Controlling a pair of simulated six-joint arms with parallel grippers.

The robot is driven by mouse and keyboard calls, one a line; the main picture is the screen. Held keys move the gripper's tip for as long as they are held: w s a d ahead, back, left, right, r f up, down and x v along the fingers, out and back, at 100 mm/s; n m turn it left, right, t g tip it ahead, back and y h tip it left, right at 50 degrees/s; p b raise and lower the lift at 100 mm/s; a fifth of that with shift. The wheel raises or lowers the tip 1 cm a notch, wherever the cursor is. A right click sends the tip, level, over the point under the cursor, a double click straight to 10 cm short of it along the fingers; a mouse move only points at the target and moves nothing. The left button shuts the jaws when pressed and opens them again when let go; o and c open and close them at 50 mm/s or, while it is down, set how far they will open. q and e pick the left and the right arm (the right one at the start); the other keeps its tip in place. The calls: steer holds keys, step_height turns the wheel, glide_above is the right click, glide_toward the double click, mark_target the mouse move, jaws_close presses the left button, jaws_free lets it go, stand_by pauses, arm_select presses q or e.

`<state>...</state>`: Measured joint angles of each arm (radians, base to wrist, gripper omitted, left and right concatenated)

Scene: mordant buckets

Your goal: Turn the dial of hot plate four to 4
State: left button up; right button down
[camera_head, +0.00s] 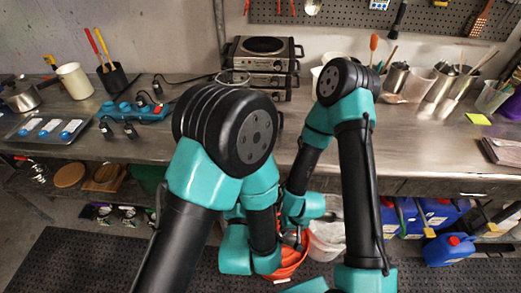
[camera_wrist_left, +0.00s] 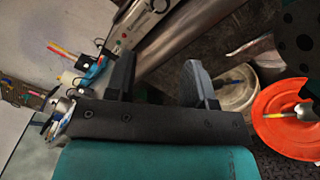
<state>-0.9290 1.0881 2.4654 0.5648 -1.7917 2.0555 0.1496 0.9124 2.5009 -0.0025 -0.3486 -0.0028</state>
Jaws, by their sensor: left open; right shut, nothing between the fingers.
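The stacked steel hot plates (camera_head: 264,66) stand at the back middle of the bench, the top one with a dark round plate. Their dials and numbers are too small to read, and I cannot tell which is hot plate four. Part of a steel front panel with a small red spot (camera_wrist_left: 124,27) shows at the top of the left wrist view. My left gripper (camera_wrist_left: 160,80) is open and empty in front of the bench edge; my arm hides it in the head view. My right gripper (camera_head: 294,238) is shut and partly hidden, low over the orange bucket.
The orange bucket (camera_wrist_left: 270,132) and a pale bucket (camera_wrist_left: 237,92) are below the bench edge. A teal power strip (camera_head: 143,112) with plugs lies left of the hot plates. Pots and cups (camera_head: 438,88) of tools stand to the right. The bench front right of centre is clear.

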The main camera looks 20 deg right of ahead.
arm_select(q)
steer(key=x, duration=1.7)
steer(key=shift+w, duration=0.2)
steer(key=c, duration=0.6)
steer(key=shift+c, duration=0.2)
